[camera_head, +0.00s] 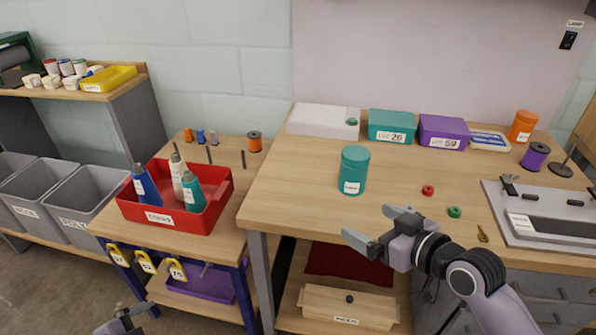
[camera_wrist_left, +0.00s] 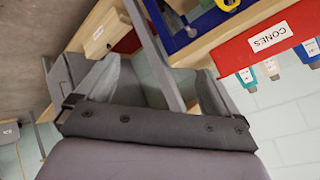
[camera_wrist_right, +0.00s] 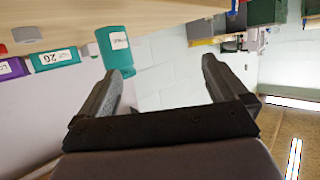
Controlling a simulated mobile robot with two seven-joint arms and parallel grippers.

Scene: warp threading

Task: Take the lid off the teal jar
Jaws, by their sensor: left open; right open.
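The teal jar (camera_head: 353,172) stands upright on the wooden table with its lid on and a white label facing me. It also shows in the right wrist view (camera_wrist_right: 118,52), beyond the fingers. My right gripper (camera_head: 372,227) is open and empty, in front of the jar and apart from it, near the table's front edge. My left gripper (camera_head: 122,322) shows only partly at the bottom left of the head view, low and far from the jar. In the left wrist view its fingers (camera_wrist_left: 160,85) are open, with nothing held between them.
The table (camera_head: 290,190) has a white box (camera_head: 322,121), a teal box (camera_head: 392,126) and a purple box (camera_head: 443,131) behind the jar. Red and green rings (camera_head: 428,190) lie to its right. A red bin (camera_head: 222,187) with cones stands on the lower left bench.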

